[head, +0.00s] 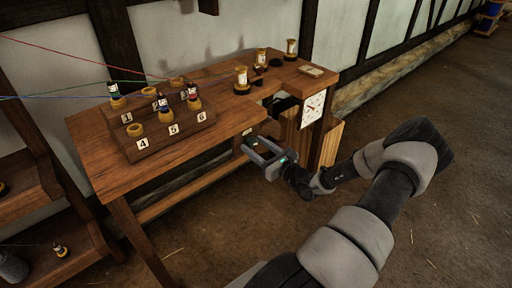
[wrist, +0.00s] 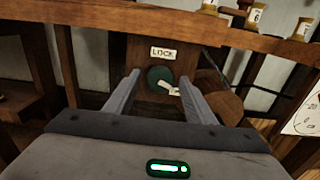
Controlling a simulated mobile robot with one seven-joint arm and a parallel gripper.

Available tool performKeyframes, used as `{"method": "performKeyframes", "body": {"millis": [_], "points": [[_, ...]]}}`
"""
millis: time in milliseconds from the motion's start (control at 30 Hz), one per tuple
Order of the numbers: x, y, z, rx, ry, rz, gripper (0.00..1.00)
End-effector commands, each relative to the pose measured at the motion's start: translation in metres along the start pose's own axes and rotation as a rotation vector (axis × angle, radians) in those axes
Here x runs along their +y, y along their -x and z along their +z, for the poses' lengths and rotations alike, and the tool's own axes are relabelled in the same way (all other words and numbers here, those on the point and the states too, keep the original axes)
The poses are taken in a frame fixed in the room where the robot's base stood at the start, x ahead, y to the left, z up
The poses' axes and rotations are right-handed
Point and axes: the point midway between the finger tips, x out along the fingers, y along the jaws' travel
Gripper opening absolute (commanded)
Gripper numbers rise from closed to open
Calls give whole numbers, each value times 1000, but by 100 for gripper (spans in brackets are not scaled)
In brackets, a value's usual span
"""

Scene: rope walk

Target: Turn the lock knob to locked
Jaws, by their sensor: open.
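The lock knob (wrist: 158,75) is dark green and round, on a brown wooden panel in the wrist view. A pale pointer (wrist: 173,90) reaches from it toward the lower right. A white label reading LOCK (wrist: 164,53) sits above the knob. My gripper (wrist: 159,79) is open and empty, its two fingers framing the knob in the picture; I cannot tell whether they touch it. In the head view my gripper (head: 257,145) is at the front of the bench, below its top edge, and I cannot make out the knob there.
The wooden bench (head: 95,160) bears a numbered rack (head: 170,137) with several spools, and colored threads run to it from the left. More spools stand at the back right. A dial card (head: 313,108) hangs at the right end. The floor in front is clear.

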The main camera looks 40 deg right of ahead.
Motion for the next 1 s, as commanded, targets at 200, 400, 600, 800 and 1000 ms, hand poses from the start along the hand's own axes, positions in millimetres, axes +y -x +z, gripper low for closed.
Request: {"method": "performKeyframes", "body": {"millis": [200,400,600,800,1000], "points": [[0,0,0,0,0,0,29],[0,0,0,0,1,0,10],[0,0,1,-1,29,1,10],[0,0,2,1,126,1,10],[0,0,2,0,290,2,10]]}}
